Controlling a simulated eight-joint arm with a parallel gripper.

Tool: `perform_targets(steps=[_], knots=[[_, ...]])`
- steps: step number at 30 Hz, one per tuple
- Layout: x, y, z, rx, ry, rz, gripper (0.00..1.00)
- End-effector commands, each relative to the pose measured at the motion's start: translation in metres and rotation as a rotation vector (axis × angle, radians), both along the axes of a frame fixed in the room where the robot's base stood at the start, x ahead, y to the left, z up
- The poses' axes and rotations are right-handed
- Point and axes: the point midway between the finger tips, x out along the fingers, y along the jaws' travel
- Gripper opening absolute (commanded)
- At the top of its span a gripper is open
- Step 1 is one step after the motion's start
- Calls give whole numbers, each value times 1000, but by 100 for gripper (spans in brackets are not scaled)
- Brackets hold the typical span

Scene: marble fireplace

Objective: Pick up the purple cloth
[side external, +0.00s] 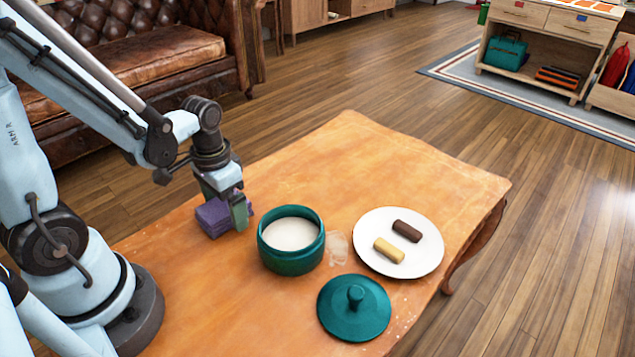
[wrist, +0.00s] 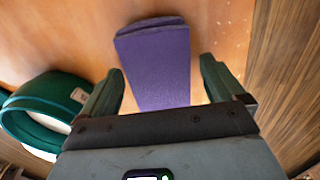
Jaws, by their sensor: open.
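The purple cloth (side external: 212,215) is a folded block on the wooden table, left of the teal pot in the side view. It also shows in the wrist view (wrist: 158,65), running lengthwise between the two fingers. My gripper (side external: 238,207) is low over the cloth, pointing down. In the wrist view my gripper (wrist: 160,90) is open, with a finger on each side of the cloth and a gap visible on both sides. I cannot tell whether the fingertips touch the table. Part of the cloth is hidden by my gripper in both views.
The open teal pot (side external: 291,240) with white contents stands close to my gripper. Its lid (side external: 354,307) lies in front, and a white plate (side external: 399,243) with a dark and a yellow roll sits to the right. The table's far part (side external: 360,150) is clear.

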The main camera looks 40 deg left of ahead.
Motion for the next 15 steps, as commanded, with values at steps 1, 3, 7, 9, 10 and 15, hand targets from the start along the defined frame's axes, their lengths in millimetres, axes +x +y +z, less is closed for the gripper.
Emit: perform_targets(steps=[1,3,7,9,10,15], knots=[[0,0,-2,0,0,0,96],[0,0,-4,0,0,0,96],[0,0,-5,0,0,0,96],[0,0,-5,0,0,0,96],[0,0,-5,0,0,0,96],[0,0,-5,0,0,0,74]])
